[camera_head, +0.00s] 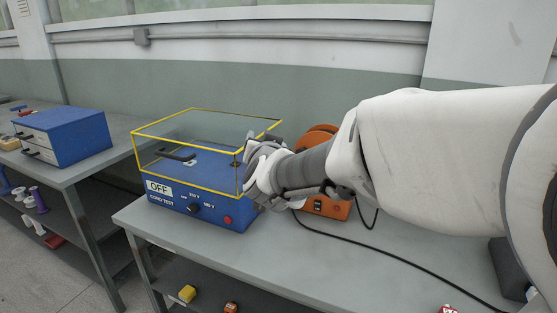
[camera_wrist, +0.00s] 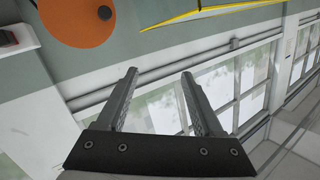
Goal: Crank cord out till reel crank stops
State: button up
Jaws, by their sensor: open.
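The orange cord reel (camera_head: 322,137) stands on the bench, mostly hidden behind my arm; its round top edge and its base (camera_head: 325,207) with a dark socket show. In the wrist view the round orange reel side (camera_wrist: 78,18) is at the upper left, with a dark knob (camera_wrist: 104,12) on its face, which may be the crank handle. My gripper (camera_wrist: 158,72) is open and empty, with its fingers apart from the reel. In the head view my gripper (camera_head: 257,170) is near the right side of the blue tester box, left of the reel.
A blue cord tester (camera_head: 212,212) marked OFF, with a clear yellow-edged cover (camera_head: 207,150), stands left of the reel. A black cord (camera_head: 420,265) runs across the bench to the right. A blue drawer box (camera_head: 75,135) sits on another bench at left.

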jog(key=w+d+f+m+h+b, duration=0.25)
jog(key=f+m+h+b, duration=0.35)
jog(key=f+h, duration=0.5)
jog(key=w+d+y+b, duration=0.1)
jog(key=w+d, duration=0.2)
jog(key=w, duration=0.5)
jog(key=w+d+f+y+b, duration=0.1)
jog(key=w+d, duration=0.2)
jog(key=w, duration=0.5)
jog(key=shift+w+d+f, duration=0.2)
jog(key=shift+w+d, duration=0.05)
grip_shut()
dwell(0.3)
